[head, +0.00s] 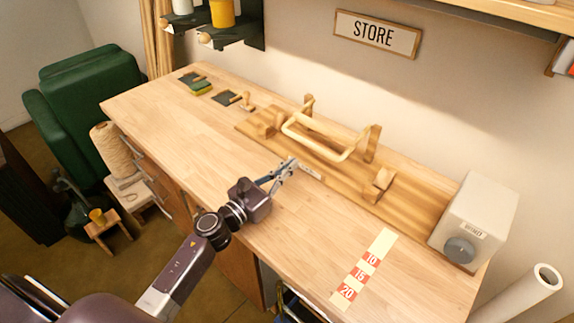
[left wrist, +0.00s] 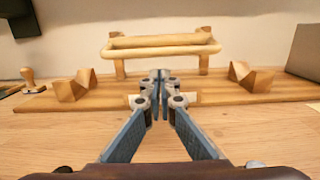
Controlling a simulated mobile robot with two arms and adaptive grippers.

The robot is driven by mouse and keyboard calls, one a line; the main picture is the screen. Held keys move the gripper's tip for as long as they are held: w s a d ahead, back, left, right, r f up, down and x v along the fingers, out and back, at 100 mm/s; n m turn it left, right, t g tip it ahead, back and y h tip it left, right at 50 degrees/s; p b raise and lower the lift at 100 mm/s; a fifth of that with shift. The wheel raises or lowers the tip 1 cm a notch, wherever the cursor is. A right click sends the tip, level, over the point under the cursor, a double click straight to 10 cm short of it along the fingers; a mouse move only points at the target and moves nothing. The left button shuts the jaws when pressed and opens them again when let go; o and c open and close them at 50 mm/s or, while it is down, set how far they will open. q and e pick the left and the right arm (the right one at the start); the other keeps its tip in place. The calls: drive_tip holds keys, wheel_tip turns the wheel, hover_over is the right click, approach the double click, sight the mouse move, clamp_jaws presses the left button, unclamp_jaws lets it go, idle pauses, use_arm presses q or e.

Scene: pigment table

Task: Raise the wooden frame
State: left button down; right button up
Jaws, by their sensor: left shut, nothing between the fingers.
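The wooden frame (head: 326,144) is a pale loop of rounded bars, mounted between two upright posts on a long wooden board (head: 403,206). It also shows in the left wrist view (left wrist: 160,50), with its near bar level across the posts. My left gripper (head: 292,163) is shut and empty, just in front of the board's near edge and apart from the frame. In the left wrist view its fingertips (left wrist: 160,78) meet below the frame's near bar. My right gripper is not in view.
Notched wooden blocks (head: 379,184) stand on the board. A grey box with a dial (head: 475,222) stands at the right end. A strip marked 10, 15, 20 (head: 365,268) lies at front right. Small tools (head: 232,98) lie at the far left. The table's left middle is clear.

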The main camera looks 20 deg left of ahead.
use_arm(q)
drive_tip(key=p+x, duration=0.1)
drive_tip(key=x, duration=0.3)
drive_tip(key=shift+w+d, duration=0.15)
drive_tip(key=shift+w, duration=0.2)
drive_tip(key=shift+x, duration=0.85)
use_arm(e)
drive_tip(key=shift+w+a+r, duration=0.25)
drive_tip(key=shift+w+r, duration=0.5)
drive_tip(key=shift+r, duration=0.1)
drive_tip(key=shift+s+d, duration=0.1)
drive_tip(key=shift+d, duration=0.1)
use_arm(q)
drive_tip(key=shift+w, duration=0.1)
